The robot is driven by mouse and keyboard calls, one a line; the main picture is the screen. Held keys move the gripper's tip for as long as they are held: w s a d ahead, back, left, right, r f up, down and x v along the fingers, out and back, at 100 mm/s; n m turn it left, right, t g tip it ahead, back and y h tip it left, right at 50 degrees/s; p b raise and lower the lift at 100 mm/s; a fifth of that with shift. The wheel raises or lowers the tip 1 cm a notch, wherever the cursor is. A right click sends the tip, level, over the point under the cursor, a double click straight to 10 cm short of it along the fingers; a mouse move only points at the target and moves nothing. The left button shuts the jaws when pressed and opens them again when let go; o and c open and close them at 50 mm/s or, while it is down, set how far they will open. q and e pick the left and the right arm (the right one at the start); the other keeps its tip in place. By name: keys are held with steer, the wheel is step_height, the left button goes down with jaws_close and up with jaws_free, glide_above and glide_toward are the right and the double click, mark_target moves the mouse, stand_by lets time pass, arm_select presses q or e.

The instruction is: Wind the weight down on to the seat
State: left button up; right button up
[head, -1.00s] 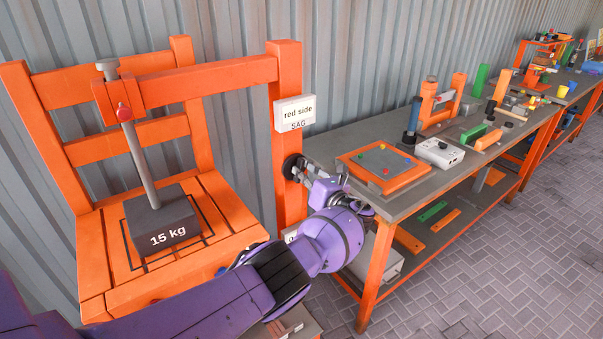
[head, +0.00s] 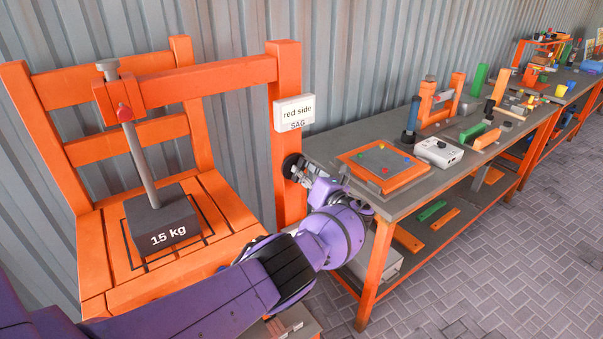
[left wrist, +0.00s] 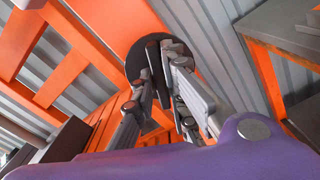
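The dark weight (head: 162,220) marked "15 kg" hangs under a grey screw rod (head: 140,160) over the orange chair seat (head: 222,205). It is above a black square outline; I cannot tell whether its underside touches the seat. A black handwheel (head: 291,167) sits on the orange post, below the sign (head: 295,113) reading "red side SAG". My left gripper (head: 298,172) is at this wheel. In the left wrist view its fingers (left wrist: 156,78) close around a dark grip in front of the black disc (left wrist: 138,60), which they partly hide. My right gripper is out of view.
An orange beam (head: 205,80) joins the post to the screw head. A workbench (head: 335,145) on the right carries an orange tray (head: 384,168), a grey box with a knob (head: 438,152) and several blocks. Paved floor (head: 470,275) is free in front.

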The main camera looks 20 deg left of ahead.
arm_select(q)
steer(key=shift+o, duration=1)
steer(key=v, duration=1.2)
